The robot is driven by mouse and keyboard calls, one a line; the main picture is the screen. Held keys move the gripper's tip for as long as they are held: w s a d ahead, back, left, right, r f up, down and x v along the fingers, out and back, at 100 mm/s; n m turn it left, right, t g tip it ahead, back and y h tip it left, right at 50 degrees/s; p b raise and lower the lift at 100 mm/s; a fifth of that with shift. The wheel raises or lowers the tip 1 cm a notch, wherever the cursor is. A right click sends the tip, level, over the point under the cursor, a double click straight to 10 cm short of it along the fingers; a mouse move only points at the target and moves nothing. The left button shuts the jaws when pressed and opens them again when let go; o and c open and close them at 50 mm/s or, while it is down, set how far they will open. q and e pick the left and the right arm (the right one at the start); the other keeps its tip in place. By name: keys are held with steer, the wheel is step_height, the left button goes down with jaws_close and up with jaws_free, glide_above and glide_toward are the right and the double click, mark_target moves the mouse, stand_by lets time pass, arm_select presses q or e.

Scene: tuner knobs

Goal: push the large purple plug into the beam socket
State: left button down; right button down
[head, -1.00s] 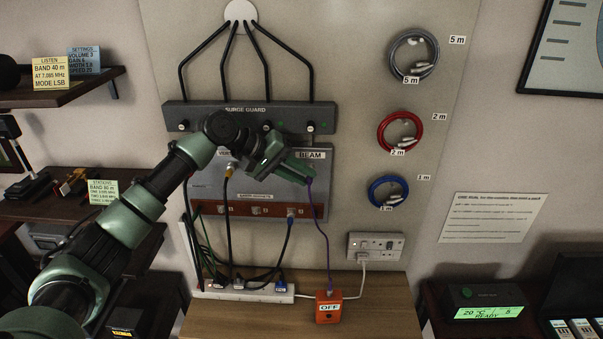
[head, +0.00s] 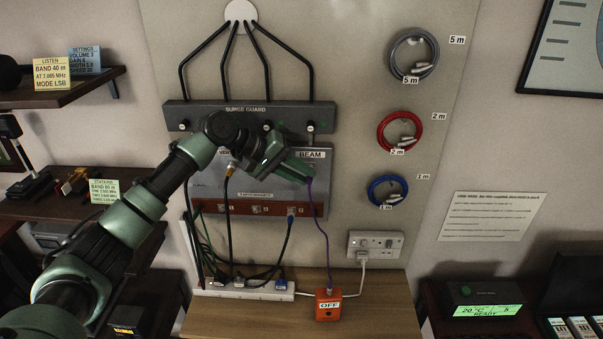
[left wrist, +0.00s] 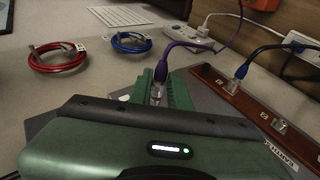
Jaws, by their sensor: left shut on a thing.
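My left gripper (head: 306,174) is shut on the large purple plug (left wrist: 161,72) at the right part of the grey panel, just below the BEAM label (head: 311,154). In the left wrist view the green fingers (left wrist: 163,92) close around the plug's clear metallic end, with its purple boot and cable above them. The purple cable (head: 326,235) hangs down to an orange box marked OFF (head: 328,306). The gripper hides the beam socket, so I cannot tell how far in the plug is. My right gripper is not in view.
A surge guard bar (head: 245,117) runs above the panel. Other cables drop from the panel to a white power strip (head: 243,291). Red (head: 400,131), blue (head: 387,191) and grey (head: 414,54) coils hang at the right. The wall between panel and coils is clear.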

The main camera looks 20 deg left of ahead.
arm_select(q)
steer(key=shift+w+a+r+p, duration=0.1)
steer(key=shift+w+a+p, duration=0.1)
steer(key=shift+w, duration=0.25)
steer(key=shift+w+a+p, duration=0.1)
steer(key=shift+w+p, duration=0.05)
steer(key=shift+w, duration=0.25)
steer(key=c, duration=1.2)
jaws_free()
steer(key=shift+c, duration=0.2)
steer(key=b+v, duration=0.3)
steer(key=v, duration=0.4)
steer(key=shift+a+r, duration=0.2)
steer(key=shift+s, duration=0.1)
